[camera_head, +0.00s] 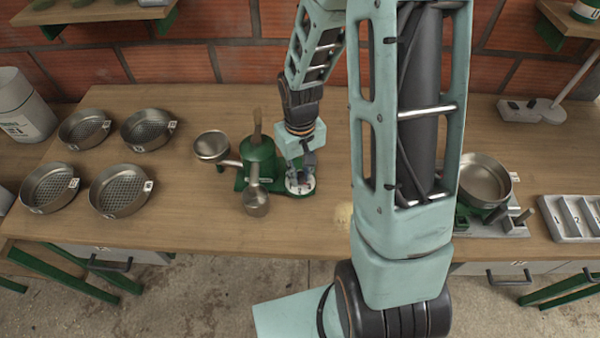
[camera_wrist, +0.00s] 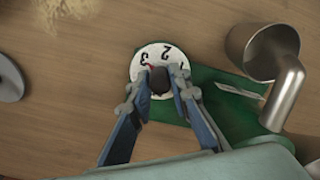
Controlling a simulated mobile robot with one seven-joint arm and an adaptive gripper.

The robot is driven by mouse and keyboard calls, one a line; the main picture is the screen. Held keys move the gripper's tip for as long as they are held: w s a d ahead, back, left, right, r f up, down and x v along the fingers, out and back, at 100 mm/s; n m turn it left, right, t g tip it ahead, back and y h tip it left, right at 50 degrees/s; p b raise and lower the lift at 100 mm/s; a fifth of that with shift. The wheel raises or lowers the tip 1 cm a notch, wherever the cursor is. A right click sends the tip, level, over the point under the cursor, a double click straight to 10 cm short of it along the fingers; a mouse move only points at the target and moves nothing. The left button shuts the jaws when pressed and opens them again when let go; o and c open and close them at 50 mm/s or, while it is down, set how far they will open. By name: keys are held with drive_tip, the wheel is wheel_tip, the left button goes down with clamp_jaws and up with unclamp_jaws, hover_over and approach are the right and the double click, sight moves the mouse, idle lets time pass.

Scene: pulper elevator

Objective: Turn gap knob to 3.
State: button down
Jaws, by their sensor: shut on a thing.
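The gap knob (camera_wrist: 160,86) is a small dark knob in the middle of a white dial (camera_wrist: 153,50) with black numbers. The dial sits on the green base of the pulper (camera_head: 258,160) and also shows in the head view (camera_head: 300,186). In the wrist view the 3 is at the dial's left, the 2 at the top and another number, partly covered, at the right. A small red mark shows by the 3. My gripper (camera_wrist: 160,82) is shut on the knob from above, a finger on each side. The fingers hide the lower part of the dial.
A metal cup and spout (camera_wrist: 270,55) stand close to the right of the dial in the wrist view. Several round sieves (camera_head: 120,190) lie at the table's left. A metal pan (camera_head: 484,180) and a grey compartment tray (camera_head: 575,218) are at the right.

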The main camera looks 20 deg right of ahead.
sight(300, 173)
idle(0.4)
drive_tip(key=c, duration=1.8)
unclamp_jaws()
wheel_tip(300, 173, up, 12)
